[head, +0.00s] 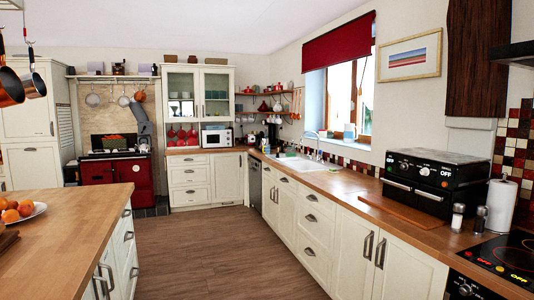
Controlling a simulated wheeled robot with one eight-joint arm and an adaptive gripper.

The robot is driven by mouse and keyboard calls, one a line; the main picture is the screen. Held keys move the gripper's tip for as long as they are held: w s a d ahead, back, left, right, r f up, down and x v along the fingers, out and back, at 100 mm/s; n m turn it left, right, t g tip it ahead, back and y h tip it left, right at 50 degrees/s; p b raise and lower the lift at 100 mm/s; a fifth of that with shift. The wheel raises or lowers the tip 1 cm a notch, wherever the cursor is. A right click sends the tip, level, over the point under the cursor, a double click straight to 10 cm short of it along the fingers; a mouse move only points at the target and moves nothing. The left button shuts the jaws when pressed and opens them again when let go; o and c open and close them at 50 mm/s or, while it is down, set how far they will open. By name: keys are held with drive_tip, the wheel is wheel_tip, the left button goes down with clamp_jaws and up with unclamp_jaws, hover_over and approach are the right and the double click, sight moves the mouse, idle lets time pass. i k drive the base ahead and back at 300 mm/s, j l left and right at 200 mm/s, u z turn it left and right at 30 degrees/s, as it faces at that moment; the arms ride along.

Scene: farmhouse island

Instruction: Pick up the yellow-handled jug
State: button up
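I cannot make out a yellow-handled jug anywhere in the head view. Small items stand on the windowsill, on the corner shelves and on the far counter, too small to tell apart. My gripper is not in view.
A wooden-topped island (65,225) with an orange-filled plate (38,212) fills the left foreground. A long counter (345,181) runs along the right, with a sink (291,160), black oven (432,180), paper towel roll (500,207) and hob (510,255). The wooden floor (205,250) between is clear.

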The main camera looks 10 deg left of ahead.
sight(266, 148)
drive_tip(key=i+j+u, duration=0.3)
drive_tip(key=i, duration=0.95)
drive_tip(key=i+j+u, duration=0.1)
drive_tip(key=i+u, duration=0.25)
drive_tip(key=i, duration=5.25)
drive_tip(key=l, duration=0.1)
